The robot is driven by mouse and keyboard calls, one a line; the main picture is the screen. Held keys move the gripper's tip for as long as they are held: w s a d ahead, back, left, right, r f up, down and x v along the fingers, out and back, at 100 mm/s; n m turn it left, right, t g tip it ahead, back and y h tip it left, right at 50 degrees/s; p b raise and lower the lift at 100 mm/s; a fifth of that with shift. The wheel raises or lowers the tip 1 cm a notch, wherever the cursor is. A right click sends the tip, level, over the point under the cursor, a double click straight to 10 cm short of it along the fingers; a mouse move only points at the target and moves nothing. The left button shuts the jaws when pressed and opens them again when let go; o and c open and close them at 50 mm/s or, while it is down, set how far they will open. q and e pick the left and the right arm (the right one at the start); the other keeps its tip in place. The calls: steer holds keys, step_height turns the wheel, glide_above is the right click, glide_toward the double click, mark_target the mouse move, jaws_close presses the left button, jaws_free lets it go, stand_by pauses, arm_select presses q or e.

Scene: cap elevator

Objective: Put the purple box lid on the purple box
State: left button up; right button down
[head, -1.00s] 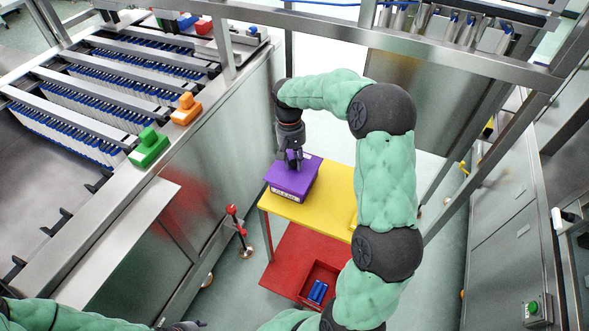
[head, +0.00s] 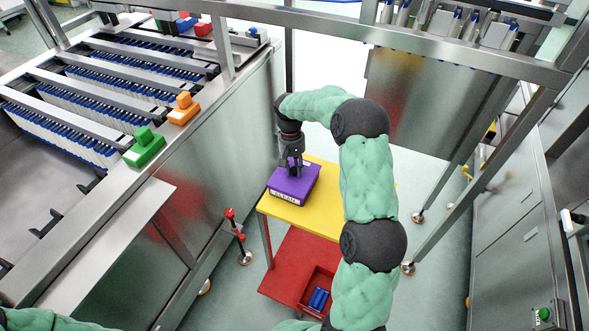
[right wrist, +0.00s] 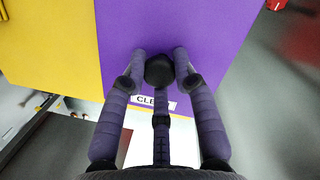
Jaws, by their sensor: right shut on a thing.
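The purple box lid (head: 283,183) lies flat over the purple box (head: 287,200), on the yellow top of a small cart. The box's front bears a white label with dark letters. My right gripper (head: 292,170) reaches down onto the middle of the lid. In the right wrist view the gripper (right wrist: 160,60) is shut on the lid's black knob (right wrist: 160,72), and the purple lid (right wrist: 210,30) fills the upper middle. I cannot tell whether a thin gap is left between lid and box. My left gripper is outside the view; only part of the left arm shows at lower left.
The cart's yellow top (head: 320,220) is bare in front of the box. Its red lower shelf (head: 290,265) holds a red bin with blue things. A green block (head: 145,150) and an orange block (head: 184,110) stand on the steel bench at left. Metal frame posts stand around.

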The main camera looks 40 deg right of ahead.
steer(key=c, duration=1)
jaws_free()
steer(key=shift+f, duration=0.15)
steer(key=shift+o, duration=0.2)
step_height(320, 180, up, 12)
steer(key=w+p, duration=0.2)
steer(key=p, duration=0.2)
steer(key=shift+d, duration=0.15)
steer(key=shift+s, duration=0.1)
